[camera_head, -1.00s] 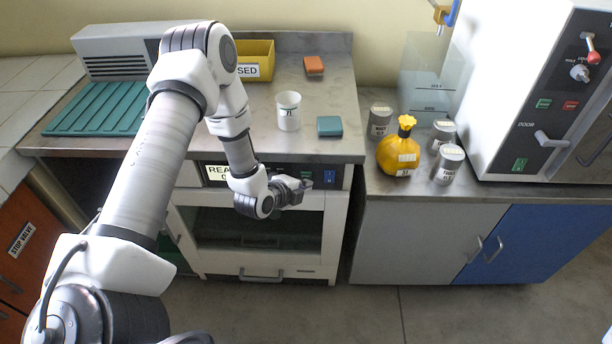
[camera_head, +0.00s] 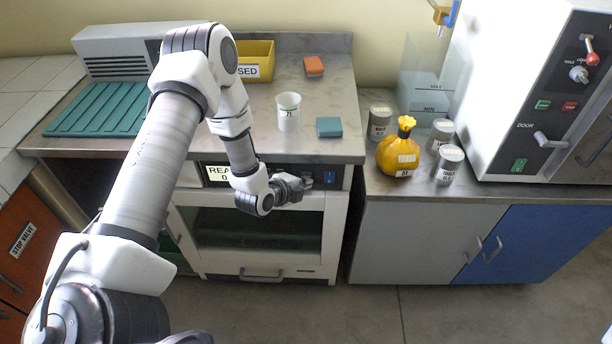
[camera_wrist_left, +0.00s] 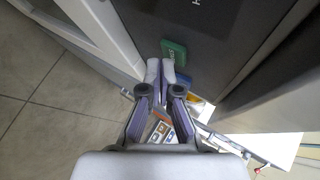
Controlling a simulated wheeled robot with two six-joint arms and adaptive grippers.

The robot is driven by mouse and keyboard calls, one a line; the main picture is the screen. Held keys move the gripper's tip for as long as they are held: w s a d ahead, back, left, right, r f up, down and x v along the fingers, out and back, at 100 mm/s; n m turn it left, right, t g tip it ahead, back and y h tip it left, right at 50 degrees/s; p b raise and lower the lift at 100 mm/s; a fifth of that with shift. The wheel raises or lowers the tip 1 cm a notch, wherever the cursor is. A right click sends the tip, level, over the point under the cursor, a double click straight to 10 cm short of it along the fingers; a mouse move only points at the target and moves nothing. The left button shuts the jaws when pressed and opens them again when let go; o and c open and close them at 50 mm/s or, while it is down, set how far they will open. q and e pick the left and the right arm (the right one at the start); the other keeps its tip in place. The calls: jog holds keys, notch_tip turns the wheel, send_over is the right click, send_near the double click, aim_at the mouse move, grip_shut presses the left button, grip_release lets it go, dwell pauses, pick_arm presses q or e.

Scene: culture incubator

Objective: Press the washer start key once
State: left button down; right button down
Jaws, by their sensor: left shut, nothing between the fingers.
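The washer (camera_head: 258,232) is the white front-windowed machine under the steel counter. Its dark control panel carries a display (camera_head: 217,173) at left, a green key and a blue key (camera_head: 330,177) at right. My left gripper (camera_head: 303,184) is shut and empty, in front of the panel close to the green key, and largely covers that key in the head view. My right gripper is out of view.
The counter holds a white cup (camera_head: 288,112), a teal block (camera_head: 329,127), an orange block (camera_head: 314,66), a yellow bin (camera_head: 256,60) and a teal rack (camera_head: 98,109). A yellow flask (camera_head: 398,155) and metal cans stand right. The washer door handle (camera_head: 261,275) sticks out below.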

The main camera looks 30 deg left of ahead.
pick_arm(q)
jog(key=shift+w+a, duration=0.2)
jog(key=shift+w, duration=0.1)
dwell(0.7)
jog(key=shift+s+d+p, duration=0.4)
jog(key=shift+s+p, duration=0.05)
jog(key=shift+s, duration=0.25)
jog(key=s+d, duration=0.1)
jog(key=s, duration=0.1)
jog(key=s+d+p, duration=0.1)
jog(key=s, duration=0.1)
jog(key=shift+s+d, duration=0.1)
jog(key=shift+d, duration=0.25)
jog(key=shift+f, duration=0.1)
dwell(0.5)
